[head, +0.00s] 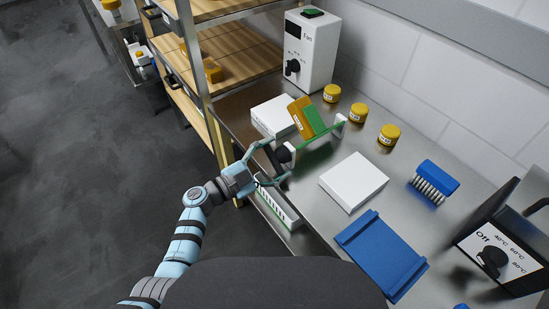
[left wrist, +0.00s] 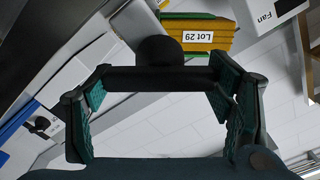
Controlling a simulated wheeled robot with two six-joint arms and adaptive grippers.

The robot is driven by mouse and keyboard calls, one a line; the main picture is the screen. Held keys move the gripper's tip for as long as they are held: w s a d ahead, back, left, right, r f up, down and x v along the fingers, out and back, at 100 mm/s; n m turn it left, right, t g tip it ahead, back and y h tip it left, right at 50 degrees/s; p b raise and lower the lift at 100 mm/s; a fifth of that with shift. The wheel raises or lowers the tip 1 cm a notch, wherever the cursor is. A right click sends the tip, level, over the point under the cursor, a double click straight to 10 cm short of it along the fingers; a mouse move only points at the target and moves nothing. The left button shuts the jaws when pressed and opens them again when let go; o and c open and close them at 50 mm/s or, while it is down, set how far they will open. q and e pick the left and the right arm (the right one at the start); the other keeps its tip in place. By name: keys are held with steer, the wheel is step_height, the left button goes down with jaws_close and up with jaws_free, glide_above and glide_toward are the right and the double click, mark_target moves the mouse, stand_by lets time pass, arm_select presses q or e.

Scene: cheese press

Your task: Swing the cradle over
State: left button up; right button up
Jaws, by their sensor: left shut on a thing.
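The cradle is a green tilting frame (head: 316,118) on a thin green bar between two white end pieces. An orange-yellow block labelled Lot 29 (head: 300,117) lies against it; in the left wrist view the block (left wrist: 200,20) is just beyond a black ball knob (left wrist: 160,52). My left gripper (head: 277,163) is at the cradle's near end, at its black handle. In the left wrist view its teal-padded fingers (left wrist: 157,105) sit either side of a black bar (left wrist: 160,78) and are shut on it. My right gripper is not in view.
White blocks lie left (head: 272,113) and right (head: 353,180) of the cradle. A Fan box (head: 311,50), several yellow jars (head: 358,113), a blue brush (head: 434,181), a blue tray (head: 381,254) and a black dial box (head: 490,250) share the steel counter. A shelf rack (head: 203,95) stands left.

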arm_select(q)
steer(key=shift+f, duration=0.1)
steer(key=o, duration=1.7)
steer(key=v, duration=1.2)
